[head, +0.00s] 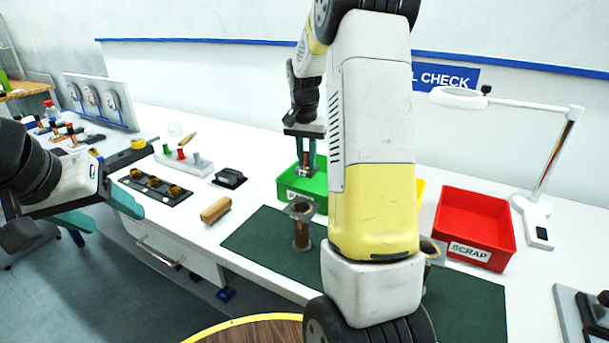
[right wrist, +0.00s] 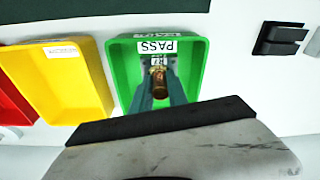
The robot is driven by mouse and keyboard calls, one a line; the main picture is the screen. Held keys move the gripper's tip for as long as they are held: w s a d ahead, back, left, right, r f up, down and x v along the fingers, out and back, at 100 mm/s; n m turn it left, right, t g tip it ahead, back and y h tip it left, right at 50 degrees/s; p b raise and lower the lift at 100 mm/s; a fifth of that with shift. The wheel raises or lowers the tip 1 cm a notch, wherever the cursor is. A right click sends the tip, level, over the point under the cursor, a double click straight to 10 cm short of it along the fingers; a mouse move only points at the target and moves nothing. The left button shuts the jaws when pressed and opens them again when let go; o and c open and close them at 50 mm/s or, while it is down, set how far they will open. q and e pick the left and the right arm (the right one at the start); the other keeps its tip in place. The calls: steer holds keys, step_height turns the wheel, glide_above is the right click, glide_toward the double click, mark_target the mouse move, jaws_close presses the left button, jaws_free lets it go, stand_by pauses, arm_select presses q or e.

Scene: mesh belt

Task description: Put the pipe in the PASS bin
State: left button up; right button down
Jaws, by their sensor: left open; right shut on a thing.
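The pipe, a brown-copper tube with a labelled flange, shows in the right wrist view (right wrist: 159,82) between my gripper's fingers. My right gripper (right wrist: 160,88) is shut on it, over the opening of the green PASS bin (right wrist: 194,88). In the head view my right gripper (head: 306,165) points down at the green bin (head: 288,189), whose right side is hidden by my arm. I cannot tell whether the pipe touches the bin floor. My left gripper (head: 103,212) is open and empty at the left, by the bench's front edge.
A yellow bin (right wrist: 62,82) and a red SCRAP bin (head: 474,224) stand beside the green one. A flanged pipe (head: 301,231) stands on the dark green mat (head: 262,243); another is partly behind my arm. A wooden block (head: 215,210) and white lamp (head: 535,205) are on the bench.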

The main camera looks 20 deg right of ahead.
mark_target(308, 172)
steer(key=f, duration=0.5)
steer(key=shift+w+d, duration=0.15)
steer(key=shift+d, duration=0.15)
steer(key=shift+f, duration=2.35)
steer(key=c, duration=1.3)
jaws_free()
steer(key=shift+f, duration=0.15)
